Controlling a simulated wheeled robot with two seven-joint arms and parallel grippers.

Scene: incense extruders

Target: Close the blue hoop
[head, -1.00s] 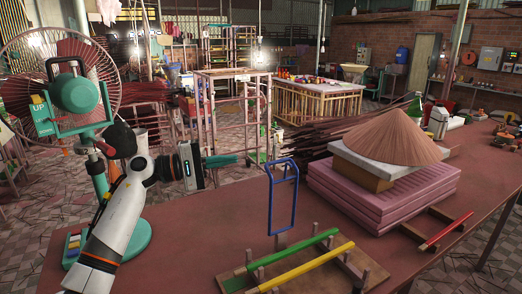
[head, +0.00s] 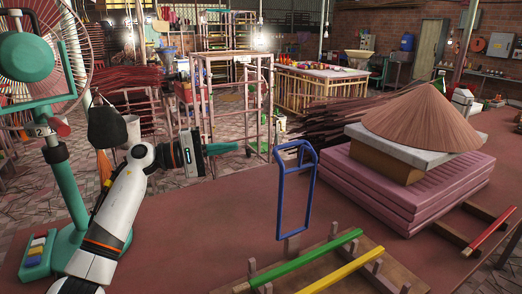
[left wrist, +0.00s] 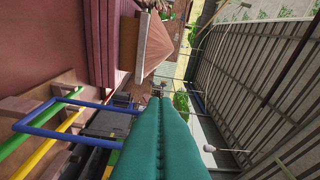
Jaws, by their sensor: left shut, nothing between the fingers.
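The blue hoop (head: 280,195) is a tall narrow frame standing upright at the far left end of the wooden rack (head: 385,288) on the table. In the left wrist view the hoop (left wrist: 60,136) shows at the left, beside the fingers. My left gripper (head: 236,147) is shut and empty, its green fingers pointing right. It is left of the hoop's upper part, with a visible gap between them in the head view. In the left wrist view its fingers (left wrist: 160,105) lie together. My right gripper is not in view.
A green bar (head: 307,260) and a yellow bar (head: 345,272) lie across the rack. Pink slabs (head: 400,195) under a cone of brown sticks (head: 420,120) stand right of it. A red bar (head: 488,234) lies farther right. A green fan (head: 25,58) stands left.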

